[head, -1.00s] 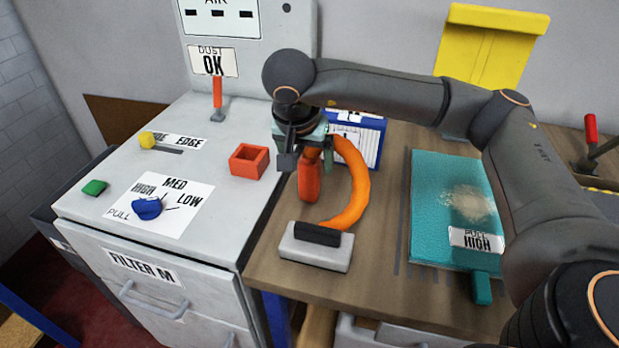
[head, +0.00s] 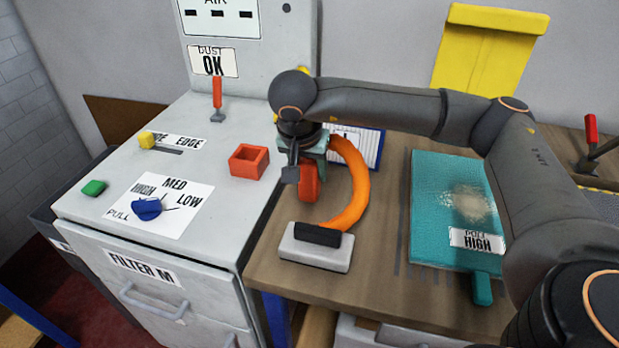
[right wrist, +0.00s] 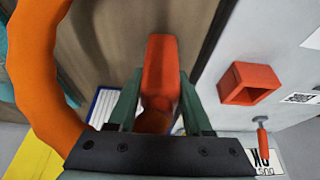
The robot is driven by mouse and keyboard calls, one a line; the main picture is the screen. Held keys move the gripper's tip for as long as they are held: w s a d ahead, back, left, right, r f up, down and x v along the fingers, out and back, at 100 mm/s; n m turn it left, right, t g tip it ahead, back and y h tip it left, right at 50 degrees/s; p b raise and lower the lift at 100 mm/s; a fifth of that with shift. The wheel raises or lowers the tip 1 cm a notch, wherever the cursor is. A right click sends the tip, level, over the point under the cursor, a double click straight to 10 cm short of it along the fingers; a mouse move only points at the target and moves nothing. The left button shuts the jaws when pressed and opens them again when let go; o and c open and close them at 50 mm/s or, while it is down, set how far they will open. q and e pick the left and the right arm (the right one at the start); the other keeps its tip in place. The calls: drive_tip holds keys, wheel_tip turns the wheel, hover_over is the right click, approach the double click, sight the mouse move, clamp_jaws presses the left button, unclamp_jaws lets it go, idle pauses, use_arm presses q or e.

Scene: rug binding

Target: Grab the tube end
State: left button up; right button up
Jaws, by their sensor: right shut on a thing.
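The tube is a thick orange hose (head: 355,185) that curves up from a grey block with a black top (head: 317,250) on the wooden bench. Its red tube end (head: 308,184) is at my right gripper (head: 307,160). In the right wrist view the red tube end (right wrist: 161,75) lies between the two green fingers of the right gripper (right wrist: 160,108), which are shut on it. The orange hose (right wrist: 30,70) arcs along the left there. The gripper partly hides the upper part of the tube end in the head view. My left gripper is not in view.
A red square open socket (head: 249,161) stands on the grey machine top (head: 235,125), left of the gripper. A blue knob (head: 147,209), a yellow knob (head: 146,139) and a green button (head: 94,187) are farther left. A teal panel (head: 440,190) lies on the bench at right.

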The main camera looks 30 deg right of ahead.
clamp_jaws()
drive_tip(key=shift+r, duration=0.1)
